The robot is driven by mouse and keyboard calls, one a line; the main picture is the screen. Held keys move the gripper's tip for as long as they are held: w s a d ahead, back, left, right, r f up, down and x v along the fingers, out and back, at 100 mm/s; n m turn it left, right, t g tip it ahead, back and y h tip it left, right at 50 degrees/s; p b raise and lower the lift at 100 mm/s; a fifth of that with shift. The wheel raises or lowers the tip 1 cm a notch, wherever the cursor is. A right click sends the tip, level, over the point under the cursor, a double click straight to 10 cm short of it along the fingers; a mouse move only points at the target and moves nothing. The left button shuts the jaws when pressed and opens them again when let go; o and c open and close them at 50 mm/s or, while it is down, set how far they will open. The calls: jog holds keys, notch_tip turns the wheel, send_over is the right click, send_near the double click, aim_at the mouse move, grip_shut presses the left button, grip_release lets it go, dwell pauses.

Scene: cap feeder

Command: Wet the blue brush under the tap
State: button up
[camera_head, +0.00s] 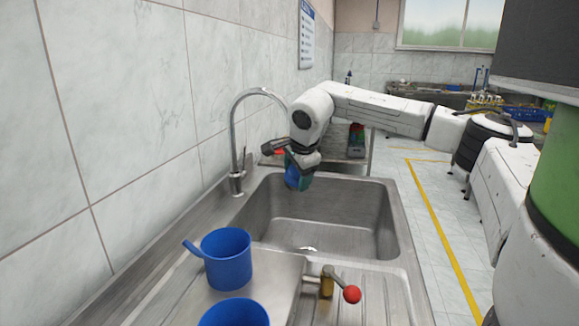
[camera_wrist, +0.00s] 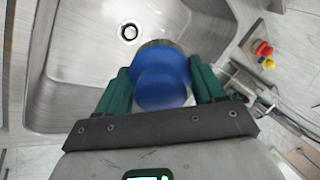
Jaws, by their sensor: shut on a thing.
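My gripper (camera_wrist: 160,88) is shut on the blue brush (camera_wrist: 160,80), whose rounded blue body sits between the two green fingers in the wrist view. In the head view, my gripper (camera_head: 299,178) hangs over the far side of the sink, with the blue of the brush (camera_head: 291,174) showing at its fingers. The tap (camera_head: 234,130) is a tall curved metal pipe on the sink's left edge. Its spout end is close to my wrist and partly hidden. I see no water stream.
The steel sink basin (camera_head: 318,222) is empty, with its drain (camera_wrist: 129,32) visible in the wrist view. A tiled wall bounds the left side.

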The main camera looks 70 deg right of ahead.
dwell(0.3)
jog(key=s+a+r, duration=0.2)
jog(key=a+r, duration=0.2)
jog(key=shift+s+p, duration=0.3)
dwell(0.3)
jog(key=shift+a, duration=0.1)
dwell(0.7)
